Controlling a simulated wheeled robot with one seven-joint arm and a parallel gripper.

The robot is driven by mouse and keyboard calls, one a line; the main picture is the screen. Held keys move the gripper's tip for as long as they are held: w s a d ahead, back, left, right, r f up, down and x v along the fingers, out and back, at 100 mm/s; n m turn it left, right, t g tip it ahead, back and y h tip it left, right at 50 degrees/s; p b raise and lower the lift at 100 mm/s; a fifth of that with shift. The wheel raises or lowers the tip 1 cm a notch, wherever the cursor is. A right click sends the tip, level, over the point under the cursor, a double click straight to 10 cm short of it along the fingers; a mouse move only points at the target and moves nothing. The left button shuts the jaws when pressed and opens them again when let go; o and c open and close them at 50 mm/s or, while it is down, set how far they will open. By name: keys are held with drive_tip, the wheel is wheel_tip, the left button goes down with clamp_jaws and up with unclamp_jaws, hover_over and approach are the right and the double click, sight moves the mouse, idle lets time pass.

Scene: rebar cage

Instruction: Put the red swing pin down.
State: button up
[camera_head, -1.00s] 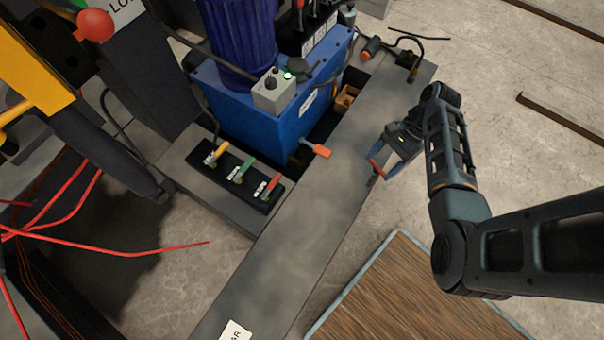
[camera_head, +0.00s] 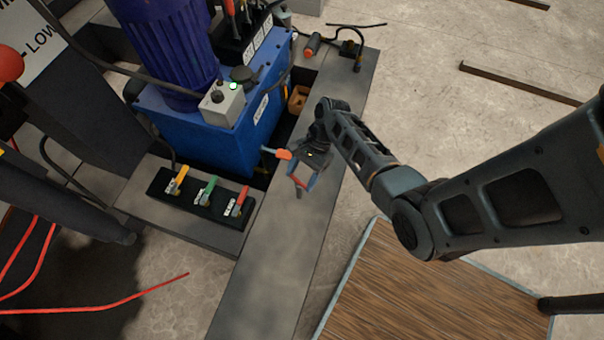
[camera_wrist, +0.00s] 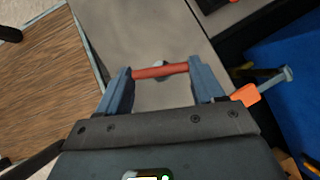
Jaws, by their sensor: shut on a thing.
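The red swing pin (camera_wrist: 160,71) lies crosswise between the two blue fingers of my gripper (camera_wrist: 160,88) in the wrist view. The fingers are shut on it, one at each end. A small grey round part shows behind the pin's middle. In the head view my gripper (camera_head: 303,180) hangs over the grey steel beam (camera_head: 275,245), and the red pin (camera_head: 311,181) shows as a small streak at the fingers. I cannot tell how high the pin is above the beam.
The blue hydraulic unit (camera_head: 205,130) stands left of my gripper, with an orange-tipped lever (camera_head: 283,154) sticking out close by. A block (camera_head: 200,200) with yellow, green and red handles lies front left. A wooden board (camera_head: 420,285) lies at right. The beam's near part is bare.

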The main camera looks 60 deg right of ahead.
drive_tip(key=shift+f, duration=1.15)
drive_tip(key=shift+f+b, duration=0.2)
drive_tip(key=shift+b, duration=0.15)
drive_tip(key=o, duration=1.7)
